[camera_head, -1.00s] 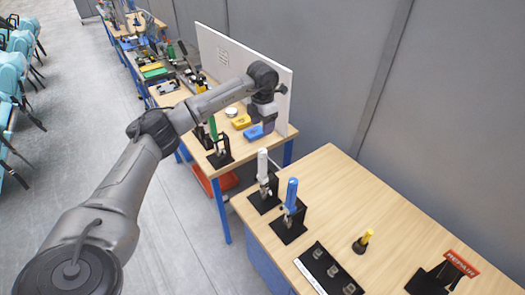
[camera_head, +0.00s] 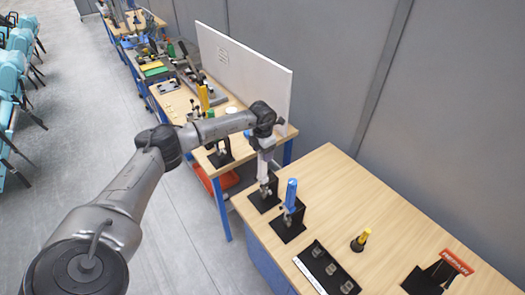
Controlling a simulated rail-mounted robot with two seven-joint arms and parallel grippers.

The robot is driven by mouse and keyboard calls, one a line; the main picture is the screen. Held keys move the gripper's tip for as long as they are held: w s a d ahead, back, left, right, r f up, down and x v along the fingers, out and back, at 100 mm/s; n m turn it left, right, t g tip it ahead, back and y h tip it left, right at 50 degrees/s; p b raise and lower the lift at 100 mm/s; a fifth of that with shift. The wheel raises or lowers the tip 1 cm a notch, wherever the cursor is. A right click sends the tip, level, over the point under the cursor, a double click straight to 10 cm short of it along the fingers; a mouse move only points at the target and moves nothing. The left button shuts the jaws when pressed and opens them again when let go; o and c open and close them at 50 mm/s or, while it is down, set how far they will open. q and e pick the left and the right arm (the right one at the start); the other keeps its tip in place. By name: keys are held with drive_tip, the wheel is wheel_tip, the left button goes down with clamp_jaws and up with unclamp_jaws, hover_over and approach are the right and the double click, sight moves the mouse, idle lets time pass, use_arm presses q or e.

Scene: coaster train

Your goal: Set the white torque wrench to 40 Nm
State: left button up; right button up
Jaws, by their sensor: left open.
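The white torque wrench (camera_head: 263,168) stands upright in a black holder (camera_head: 261,202) at the left edge of the near wooden bench. My left gripper (camera_head: 264,153) is directly above it, pointing down at the top of the wrench. The gripper is open, and it hides the wrench's upper end. I cannot tell whether the fingers touch the wrench. Its scale is too small to read. My right gripper is not in view.
A blue wrench (camera_head: 291,193) stands close by in its own black holder. A black socket rack (camera_head: 328,267), a yellow-topped tool (camera_head: 361,240) and a red sign (camera_head: 457,262) are on the near bench (camera_head: 335,190). A white board (camera_head: 245,72) stands behind the gripper.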

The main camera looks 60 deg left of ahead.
use_arm(q)
drive_tip(key=shift+c, duration=0.4)
drive_tip(key=c, duration=0.8)
drive_tip(key=shift+c, duration=0.2)
drive_tip(key=m+b, duration=0.1)
drive_tip(key=m, duration=0.2)
drive_tip(key=shift+b, duration=0.3)
drive_tip(key=m+b, duration=0.1)
drive_tip(key=m, duration=0.3)
drive_tip(key=shift+m, duration=0.4)
drive_tip(key=m+b, duration=0.1)
drive_tip(key=m, duration=0.3)
drive_tip(key=shift+m+b, duration=0.55)
drive_tip(key=shift+m, duration=1.55)
